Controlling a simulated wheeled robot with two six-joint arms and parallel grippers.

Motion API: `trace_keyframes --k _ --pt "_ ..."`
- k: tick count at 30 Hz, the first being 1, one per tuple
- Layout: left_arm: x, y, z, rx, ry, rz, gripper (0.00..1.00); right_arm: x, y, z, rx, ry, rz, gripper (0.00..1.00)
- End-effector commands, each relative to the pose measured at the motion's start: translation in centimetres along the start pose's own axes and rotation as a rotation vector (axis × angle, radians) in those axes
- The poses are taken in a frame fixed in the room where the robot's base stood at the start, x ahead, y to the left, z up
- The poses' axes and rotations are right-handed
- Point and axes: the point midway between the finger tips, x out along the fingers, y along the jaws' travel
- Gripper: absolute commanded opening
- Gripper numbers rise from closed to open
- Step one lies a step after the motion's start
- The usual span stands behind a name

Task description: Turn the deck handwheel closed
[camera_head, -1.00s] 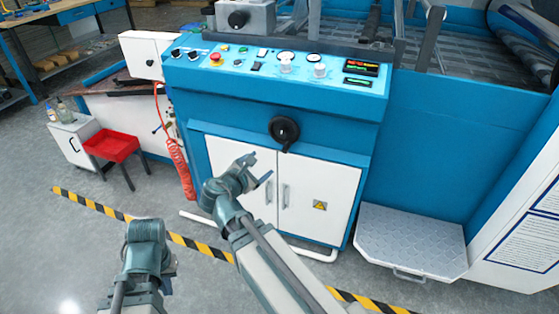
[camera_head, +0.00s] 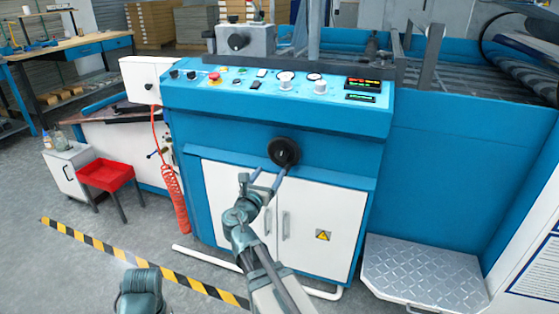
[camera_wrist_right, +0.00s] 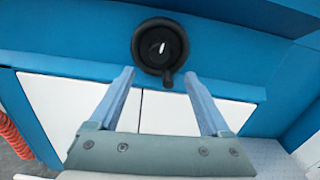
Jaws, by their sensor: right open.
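The deck handwheel (camera_head: 284,152) is a round black wheel on the blue front panel of the machine, above the white cabinet doors. My right gripper (camera_head: 269,178) is open and empty, just below the wheel.
A control panel (camera_head: 270,83) with knobs and a red button lies above the wheel. A metal step (camera_head: 425,272) stands at lower right.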

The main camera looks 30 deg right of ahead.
Motion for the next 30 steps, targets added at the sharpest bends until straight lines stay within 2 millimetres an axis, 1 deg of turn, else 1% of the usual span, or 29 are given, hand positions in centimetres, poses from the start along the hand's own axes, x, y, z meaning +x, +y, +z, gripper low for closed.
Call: trace_keyframes --k 1,6,9,13,19,29,30 --pt "0.0 0.0 0.0 0.000 0.000 0.000 0.00 1.5 0.2 0.0 0.001 0.000 -0.003 0.81" --pt "0.0 0.0 0.0 0.000 0.000 0.000 0.00 5.0 0.1 0.0 0.001 0.001 -0.003 0.81" --pt "0.0 0.0 0.0 0.000 0.000 0.000 0.00 6.7 0.1 0.0 0.001 0.001 -0.003 0.81" --pt "0.0 0.0 0.0 0.000 0.000 0.000 0.00 8.3 0.1 0.0 0.002 0.001 -0.001 0.81" --pt "0.0 0.0 0.0 0.000 0.000 0.000 0.00 9.6 0.1 0.0 0.002 0.001 0.000 0.81" --pt "0.0 0.0 0.0 0.000 0.000 0.000 0.00 9.8 0.0 0.0 0.002 0.001 0.001 0.81" --pt "0.0 0.0 0.0 0.000 0.000 0.000 0.00 9.8 0.0 0.0 0.002 0.001 0.000 0.76"
